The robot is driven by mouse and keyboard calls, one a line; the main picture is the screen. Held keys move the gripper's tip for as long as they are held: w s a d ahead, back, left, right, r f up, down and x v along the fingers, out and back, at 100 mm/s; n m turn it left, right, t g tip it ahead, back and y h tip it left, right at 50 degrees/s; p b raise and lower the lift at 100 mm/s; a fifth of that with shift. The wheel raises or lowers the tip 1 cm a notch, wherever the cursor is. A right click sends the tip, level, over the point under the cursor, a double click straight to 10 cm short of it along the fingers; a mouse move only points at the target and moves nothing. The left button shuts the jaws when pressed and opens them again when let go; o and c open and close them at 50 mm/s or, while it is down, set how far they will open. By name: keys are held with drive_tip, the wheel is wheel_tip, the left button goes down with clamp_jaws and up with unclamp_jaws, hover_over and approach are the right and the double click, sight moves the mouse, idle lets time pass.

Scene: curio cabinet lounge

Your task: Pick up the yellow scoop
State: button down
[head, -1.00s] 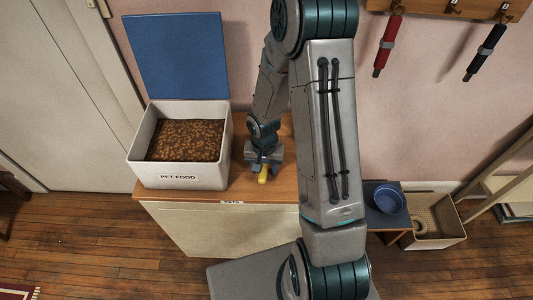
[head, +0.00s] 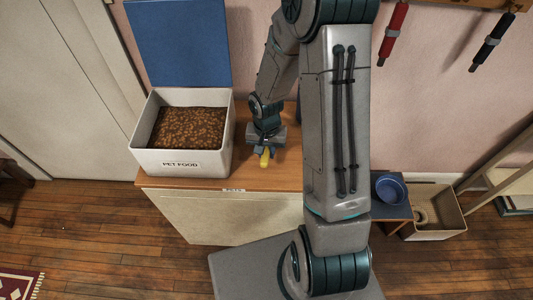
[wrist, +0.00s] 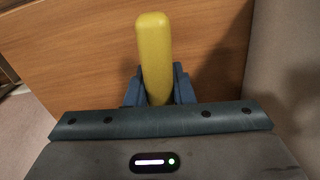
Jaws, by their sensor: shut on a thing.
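The yellow scoop (head: 265,158) is at my gripper (head: 264,149), over the wooden cabinet top just right of the pet food box. In the wrist view the scoop's rounded yellow handle (wrist: 155,55) sticks out between the two blue fingers (wrist: 158,90), which are closed on it from both sides. Only the handle shows; the rest of the scoop is hidden behind the gripper. The head view suggests the gripper is a little above the wood, but the exact gap cannot be told.
The white pet food box (head: 181,163) with its blue lid (head: 180,42) raised stands left of my gripper, full of brown kibble (head: 188,128). A blue bowl (head: 390,188) and a beige bin (head: 437,228) are at the right. The cabinet top (head: 210,183) is bare in front.

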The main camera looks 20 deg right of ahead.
drive_tip(key=shift+r, duration=0.9)
drive_tip(key=s+a+r+b, duration=0.1)
drive_tip(key=s+r, duration=0.2)
drive_tip(key=s, duration=0.2)
drive_tip(key=s+a+r+b, duration=0.1)
drive_tip(key=s+r+b, duration=0.1)
drive_tip(key=s, duration=0.4)
drive_tip(key=shift+s+a+r, duration=0.15)
drive_tip(key=shift+a+r, duration=0.1)
drive_tip(key=shift+r, duration=0.5)
